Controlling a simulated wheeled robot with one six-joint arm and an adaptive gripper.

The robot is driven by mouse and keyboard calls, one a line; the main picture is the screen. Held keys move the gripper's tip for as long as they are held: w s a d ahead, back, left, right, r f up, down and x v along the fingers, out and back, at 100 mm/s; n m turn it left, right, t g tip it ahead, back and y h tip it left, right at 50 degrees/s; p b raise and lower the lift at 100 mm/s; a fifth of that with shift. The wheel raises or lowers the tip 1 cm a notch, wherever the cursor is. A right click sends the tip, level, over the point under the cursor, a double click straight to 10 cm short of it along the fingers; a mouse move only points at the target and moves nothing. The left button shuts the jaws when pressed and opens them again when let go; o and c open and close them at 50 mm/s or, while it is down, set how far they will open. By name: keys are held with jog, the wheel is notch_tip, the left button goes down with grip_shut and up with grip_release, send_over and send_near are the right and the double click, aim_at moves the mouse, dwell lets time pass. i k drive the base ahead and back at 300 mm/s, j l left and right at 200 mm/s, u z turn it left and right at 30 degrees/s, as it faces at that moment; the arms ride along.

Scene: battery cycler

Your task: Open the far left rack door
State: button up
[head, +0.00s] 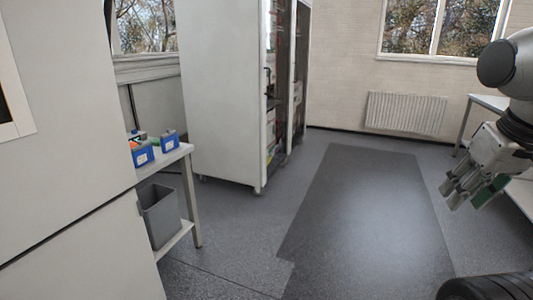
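A tall white rack cabinet (222,95) stands left of centre, its plain side toward me and its front turned to the right. Its front shows at a steep angle, with a dark handle (268,78) near the closest edge. A second front section (300,75) stands farther along. I cannot tell from this angle how each rack door is set. My gripper (474,196) hangs at the right, far from the rack, with its fingers pointing down and apart. A green patch shows at one finger; nothing clearly sits between them.
A small bench (180,154) with blue boxes (143,154) stands left, a grey bin (159,215) on its lower shelf. A large white cabinet fills the near left. A dark mat (365,220) covers the open floor right of the rack. A radiator (404,112) is on the far wall.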

aim_at(262, 31)
jog(key=i, duration=2.9)
jog(key=i+j+z, duration=0.1)
jog(key=i, duration=1.35)
